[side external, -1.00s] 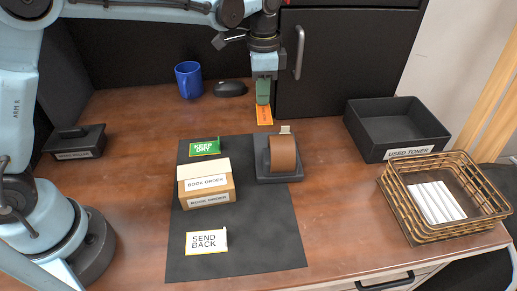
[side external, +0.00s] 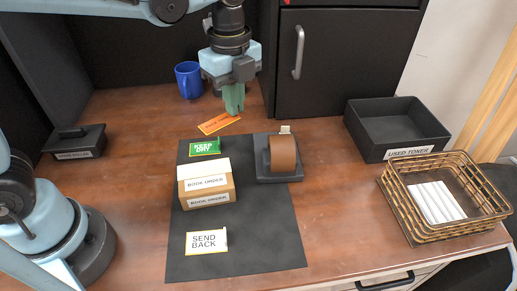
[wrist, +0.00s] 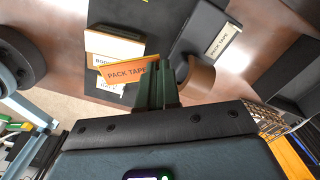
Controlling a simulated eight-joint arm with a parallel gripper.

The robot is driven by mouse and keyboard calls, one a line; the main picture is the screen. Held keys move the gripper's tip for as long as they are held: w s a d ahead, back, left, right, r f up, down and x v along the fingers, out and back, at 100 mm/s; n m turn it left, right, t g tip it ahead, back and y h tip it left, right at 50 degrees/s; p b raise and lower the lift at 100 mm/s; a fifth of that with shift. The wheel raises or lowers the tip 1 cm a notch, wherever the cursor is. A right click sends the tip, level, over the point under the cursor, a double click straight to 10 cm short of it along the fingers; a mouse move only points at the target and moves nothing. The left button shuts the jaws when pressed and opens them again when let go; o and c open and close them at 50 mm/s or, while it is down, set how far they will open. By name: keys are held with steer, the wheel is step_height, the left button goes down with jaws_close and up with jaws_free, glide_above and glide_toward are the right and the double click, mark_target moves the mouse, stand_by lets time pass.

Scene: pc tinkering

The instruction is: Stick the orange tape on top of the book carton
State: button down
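The orange tape is a flat orange strip (side external: 218,123) with dark lettering, at the tips of my gripper (side external: 234,106) in the side view. In the wrist view the orange strip (wrist: 128,75) reads "PACK TAPE" and sticks out to the left from between the green fingers (wrist: 157,85), which look shut on its end. The book carton (side external: 207,187) is a small tan box with "BOOK ORDER" labels on the dark mat, in front of and below my gripper and apart from it. In the wrist view the carton (wrist: 104,44) is partly hidden behind the strip.
A green "KEEP DRY" label (side external: 205,147) lies behind the carton and a white "SEND BACK" label (side external: 206,241) in front. A tape dispenser (side external: 276,157) stands to its right. A blue mug (side external: 188,80), black bin (side external: 398,128) and wire basket (side external: 445,196) surround the mat (side external: 260,235).

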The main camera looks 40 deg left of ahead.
mark_target(221, 164)
steer(key=s+m, duration=0.5)
steer(key=shift+s+r, duration=0.15)
steer(key=shift+s, duration=0.1)
steer(key=shift+f, duration=4.6)
steer(key=shift+f, duration=0.45)
steer(key=shift+a, duration=0.1)
steer(key=c, duration=1.3)
jaws_free()
steer(key=shift+r, duration=0.15)
